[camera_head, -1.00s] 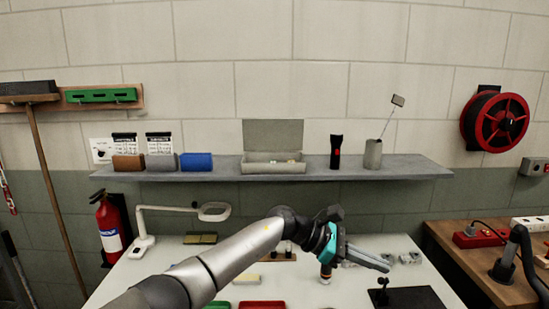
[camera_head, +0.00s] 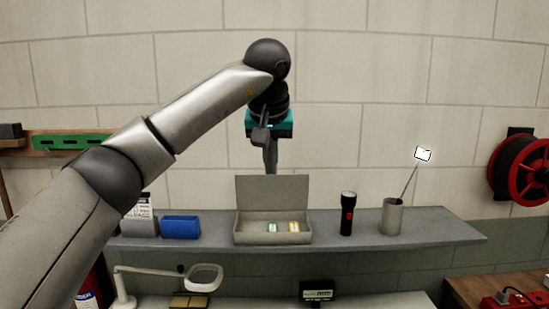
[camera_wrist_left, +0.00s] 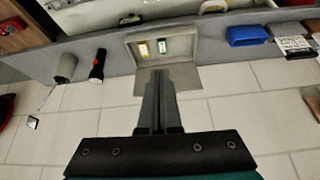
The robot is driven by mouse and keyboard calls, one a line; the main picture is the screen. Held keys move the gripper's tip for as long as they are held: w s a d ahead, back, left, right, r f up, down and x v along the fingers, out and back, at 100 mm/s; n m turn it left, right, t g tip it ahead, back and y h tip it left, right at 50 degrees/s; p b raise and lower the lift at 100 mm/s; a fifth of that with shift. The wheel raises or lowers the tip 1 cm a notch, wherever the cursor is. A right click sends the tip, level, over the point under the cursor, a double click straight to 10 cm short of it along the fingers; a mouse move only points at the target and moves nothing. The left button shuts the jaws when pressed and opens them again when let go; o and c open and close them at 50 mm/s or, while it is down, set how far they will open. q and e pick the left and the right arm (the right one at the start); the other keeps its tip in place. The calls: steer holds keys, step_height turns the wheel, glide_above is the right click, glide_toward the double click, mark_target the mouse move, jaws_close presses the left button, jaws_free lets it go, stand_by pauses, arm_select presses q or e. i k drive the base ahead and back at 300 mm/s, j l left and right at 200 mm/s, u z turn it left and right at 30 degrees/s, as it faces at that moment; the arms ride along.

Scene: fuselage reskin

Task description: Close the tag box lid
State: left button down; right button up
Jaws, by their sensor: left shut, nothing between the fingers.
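The tag box (camera_head: 272,239) is a grey open box on the wall shelf. Its lid (camera_head: 290,192) stands raised at the back edge. A green-and-white tag and a yellow-and-white tag lie inside. My left gripper (camera_head: 271,171) points down at the lid's upper edge, its fingers together and empty. In the left wrist view the shut fingers (camera_wrist_left: 160,75) overlap the lid (camera_wrist_left: 188,77), with the box (camera_wrist_left: 185,48) beyond. I cannot tell if they touch the lid. My right gripper is out of view.
The shelf (camera_head: 440,232) also holds a blue bin (camera_head: 180,227) to the left, and a black-and-red flashlight (camera_head: 347,214) and a grey cup (camera_head: 391,218) with an inspection mirror (camera_head: 423,154) to the right. The block wall (camera_head: 400,60) is close behind.

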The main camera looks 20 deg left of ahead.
mark_target(255, 191)
steer(key=i+j, duration=0.25)
steer(key=i, duration=0.15)
steer(key=i+j, duration=0.3)
steer(key=i, duration=0.1)
